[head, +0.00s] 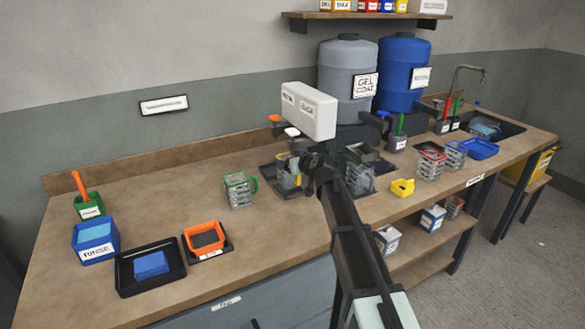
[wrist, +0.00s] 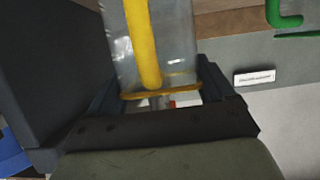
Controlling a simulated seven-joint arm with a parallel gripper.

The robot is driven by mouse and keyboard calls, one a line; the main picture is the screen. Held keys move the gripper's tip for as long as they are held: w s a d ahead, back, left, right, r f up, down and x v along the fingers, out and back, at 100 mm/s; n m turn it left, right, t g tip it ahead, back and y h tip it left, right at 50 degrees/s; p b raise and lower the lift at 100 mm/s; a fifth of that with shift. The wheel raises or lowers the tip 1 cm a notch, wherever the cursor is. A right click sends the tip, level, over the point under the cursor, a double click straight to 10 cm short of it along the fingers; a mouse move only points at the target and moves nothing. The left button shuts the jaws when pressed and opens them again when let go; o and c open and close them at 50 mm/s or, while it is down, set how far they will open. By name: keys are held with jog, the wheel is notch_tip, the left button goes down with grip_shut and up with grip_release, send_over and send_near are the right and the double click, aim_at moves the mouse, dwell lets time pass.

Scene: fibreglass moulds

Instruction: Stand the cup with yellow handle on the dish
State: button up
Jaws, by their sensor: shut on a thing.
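The clear cup with yellow handle (head: 289,181) is in my gripper (head: 306,164), over or in front of a dark square dish (head: 291,193) on the bench. My arm and gripper hide part of both. In the wrist view the clear cup wall (wrist: 185,45) and the upright yellow handle fill the space between the dark fingers of my gripper (wrist: 165,95), which are shut on it. I cannot tell whether the cup's base touches the dish.
A green-handled cup (head: 239,191) stands just left. Another dark tray (head: 362,189) with clear items is close on the right. A yellow scoop-like piece (head: 402,187) lies further right. A white labelled box (head: 308,111) is behind my gripper.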

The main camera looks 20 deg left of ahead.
jog(key=shift+f, duration=1.05)
jog(key=shift+f, duration=0.1)
jog(key=o, duration=1.3)
jog(key=shift+o, duration=0.2)
jog(key=shift+s+d, duration=0.1)
jog(key=v, duration=1.2)
